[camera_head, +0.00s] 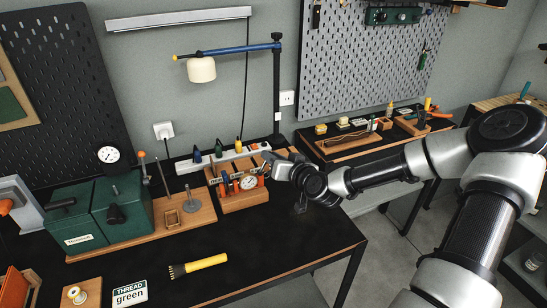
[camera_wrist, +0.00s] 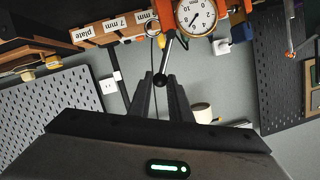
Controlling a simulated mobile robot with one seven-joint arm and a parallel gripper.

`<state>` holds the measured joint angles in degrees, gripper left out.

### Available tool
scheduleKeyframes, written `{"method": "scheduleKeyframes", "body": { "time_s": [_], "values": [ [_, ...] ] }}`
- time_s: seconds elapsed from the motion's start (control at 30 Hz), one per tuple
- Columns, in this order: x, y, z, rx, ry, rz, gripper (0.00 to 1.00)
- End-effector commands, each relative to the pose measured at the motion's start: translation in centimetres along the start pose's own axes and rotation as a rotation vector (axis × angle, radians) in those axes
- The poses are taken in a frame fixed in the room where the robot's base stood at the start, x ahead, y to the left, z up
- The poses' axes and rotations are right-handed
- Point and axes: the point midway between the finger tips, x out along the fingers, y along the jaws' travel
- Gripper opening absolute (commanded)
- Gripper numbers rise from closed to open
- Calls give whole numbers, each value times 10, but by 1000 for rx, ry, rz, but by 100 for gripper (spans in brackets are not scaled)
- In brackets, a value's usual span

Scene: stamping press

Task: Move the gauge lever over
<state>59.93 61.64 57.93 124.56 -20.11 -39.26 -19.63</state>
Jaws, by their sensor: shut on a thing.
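The gauge (camera_wrist: 197,15) is a round white dial with black numbers, at the top of the wrist view. In the head view the gauge (camera_head: 248,183) sits on the front of a wooden rack. Beside it is the lever (camera_wrist: 168,52), a thin silver rod ending in a black ball knob (camera_wrist: 160,80). My gripper (camera_wrist: 161,82) has its two dark fingers on either side of the knob and is shut on it. In the head view my gripper (camera_head: 272,168) is at the right end of the rack; the lever is hard to make out there.
The wooden rack (camera_head: 229,203) holds several orange and dark tools, with labels on its edge. A green machine (camera_head: 112,212) stands left on the black bench. A yellow-handled brush (camera_head: 205,263) and a sign reading "THREAD green" (camera_head: 130,294) lie in front. The bench's front right is clear.

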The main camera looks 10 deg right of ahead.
Motion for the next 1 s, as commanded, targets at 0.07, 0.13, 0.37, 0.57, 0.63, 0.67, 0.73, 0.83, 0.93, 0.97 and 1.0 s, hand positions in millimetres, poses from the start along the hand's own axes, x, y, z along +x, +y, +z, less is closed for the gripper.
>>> {"method": "scheduleKeyframes", "body": {
  "time_s": [0.07, 0.13, 0.37, 0.57, 0.63, 0.67, 0.73, 0.83, 0.93, 0.97, 1.0],
  "values": [
    [0, -5, 2, 0, -5, -5, 5],
    [0, -10, 2, 0, -6, -6, 6],
    [0, -22, 3, -1, -5, -5, 6],
    [0, -22, 3, 0, -4, -4, 5],
    [0, -22, 2, 0, -4, -4, 5],
    [0, -22, 3, 0, -4, -4, 5],
    [0, -24, 3, 0, -4, -4, 5],
    [1, -28, 5, -1, -5, -5, 5],
    [1, -33, 6, -2, -4, -5, 6],
    [1, -34, 7, -2, -4, -5, 6],
    [1, -35, 7, -1, -4, -5, 6]
  ]
}}
